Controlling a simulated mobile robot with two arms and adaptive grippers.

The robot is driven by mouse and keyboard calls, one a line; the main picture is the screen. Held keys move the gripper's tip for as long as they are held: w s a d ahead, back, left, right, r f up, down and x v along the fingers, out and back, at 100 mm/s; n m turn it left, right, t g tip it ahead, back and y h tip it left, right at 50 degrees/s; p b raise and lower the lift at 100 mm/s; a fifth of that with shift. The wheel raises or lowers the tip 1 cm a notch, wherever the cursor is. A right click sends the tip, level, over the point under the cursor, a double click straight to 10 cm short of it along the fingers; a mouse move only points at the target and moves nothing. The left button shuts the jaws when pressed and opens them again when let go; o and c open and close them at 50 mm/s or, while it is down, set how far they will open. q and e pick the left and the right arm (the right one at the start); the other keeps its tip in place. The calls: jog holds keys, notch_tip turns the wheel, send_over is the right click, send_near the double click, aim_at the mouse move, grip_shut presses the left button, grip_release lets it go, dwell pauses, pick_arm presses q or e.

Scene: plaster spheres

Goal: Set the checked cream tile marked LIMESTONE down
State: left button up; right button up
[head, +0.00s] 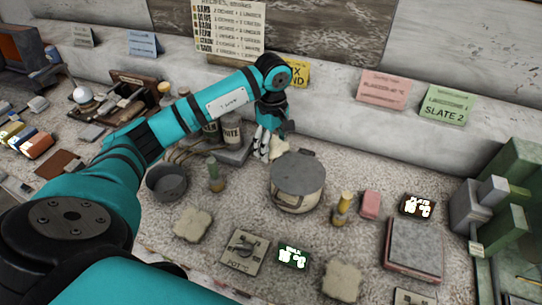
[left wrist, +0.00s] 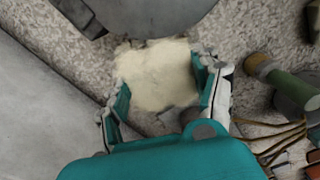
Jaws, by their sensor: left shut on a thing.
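My left gripper (head: 266,150) reaches down behind the round grey pot (head: 298,178) in the head view. It is shut on a pale cream piece, taken as the cream tile (head: 280,148), which shows just right of the fingers. In the left wrist view the cream tile (left wrist: 157,75) sits between the two fingers of the left gripper (left wrist: 160,100), above the speckled counter. Its outline looks uneven, and no checks or lettering can be read on it. Whether it touches the counter I cannot tell. My right gripper is not in view.
The pot stands close in front of the gripper. Bottles (head: 232,130) on a grey block stand left of it. A yellow-topped bottle (head: 342,210), a pink block (head: 370,204) and grey cloth-like pads (head: 193,224) lie nearer. Some bare counter (head: 325,150) shows right of the gripper.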

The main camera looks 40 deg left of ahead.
aim_at(272, 146)
pick_arm(q)
notch_tip(272, 146, down, 3)
jog(key=shift+r, duration=0.1)
jog(key=shift+f, duration=0.35)
notch_tip(272, 146, down, 2)
jog(key=shift+f+p, duration=0.25)
jog(key=shift+p, duration=0.25)
jog(key=shift+f, duration=0.5)
jog(key=o, duration=1.3)
jog(key=shift+c, duration=0.2)
jog(key=shift+o, duration=0.4)
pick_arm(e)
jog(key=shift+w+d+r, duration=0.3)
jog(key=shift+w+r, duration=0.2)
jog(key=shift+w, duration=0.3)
pick_arm(q)
jog(key=shift+r, duration=0.15)
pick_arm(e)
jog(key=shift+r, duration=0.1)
